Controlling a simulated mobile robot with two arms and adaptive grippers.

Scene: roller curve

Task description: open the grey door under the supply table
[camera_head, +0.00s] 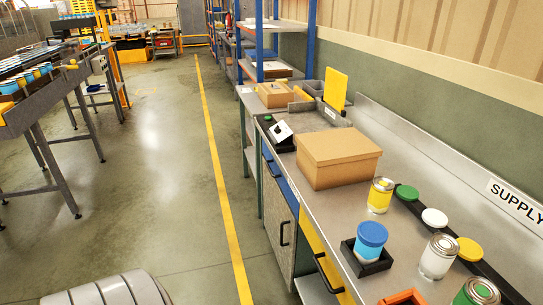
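The supply table (322,201) runs along the right side, with a "SUPPLY" sign (516,200) at its back. Under its near-left part is a speckled grey door (276,205) with a dark upright bar handle (283,234). The door looks shut, flush with the table's front, and is seen at a steep angle. A blue panel (280,178) is above it, and a yellow panel (318,250) with a dark handle (327,276) is to its right. Neither of my grippers shows in the head view.
On the table stand a cardboard box (337,158), a blue-lidded jar (370,240), several cans and loose lids. A yellow floor line (222,185) runs alongside. The floor left of the table is open. A roller conveyor (30,118) stands at the left.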

